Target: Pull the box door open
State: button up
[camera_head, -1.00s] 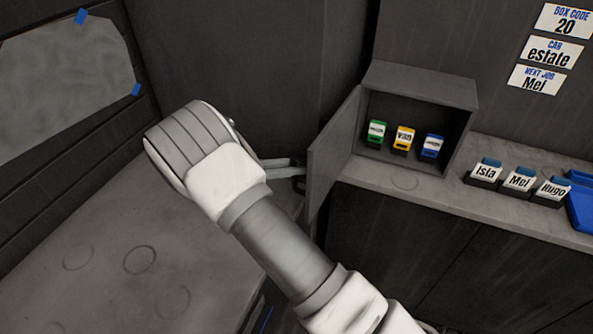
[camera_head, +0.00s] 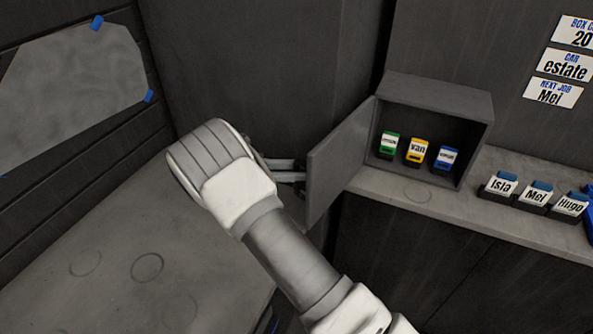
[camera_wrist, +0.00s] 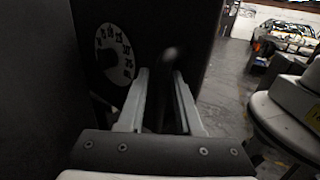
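The grey box (camera_head: 440,92) stands on a ledge against the wall. Its door (camera_head: 340,160) stands well open, swung out to the left of the box. My gripper (camera_head: 300,172) is at the outer face of the door; in the head view its fingertips are partly hidden by the door. In the wrist view my gripper (camera_wrist: 162,90) has a finger on each side of a dark upright handle (camera_wrist: 168,62) and is shut on it, though the contact is dark. A numbered dial (camera_wrist: 116,55) is left of the fingers.
Green (camera_head: 389,145), yellow (camera_head: 416,152) and blue (camera_head: 446,158) tagged items stand inside the box. Name blocks (camera_head: 535,195) stand on the ledge (camera_head: 410,195) to its right. A worktop (camera_head: 110,275) lies at the lower left. Wall signs (camera_head: 560,66) hang at the upper right.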

jog(key=shift+o, duration=0.9)
jog(key=shift+a, duration=0.1)
jog(key=a, duration=1.2)
jog(key=shift+w+b, duration=0.35)
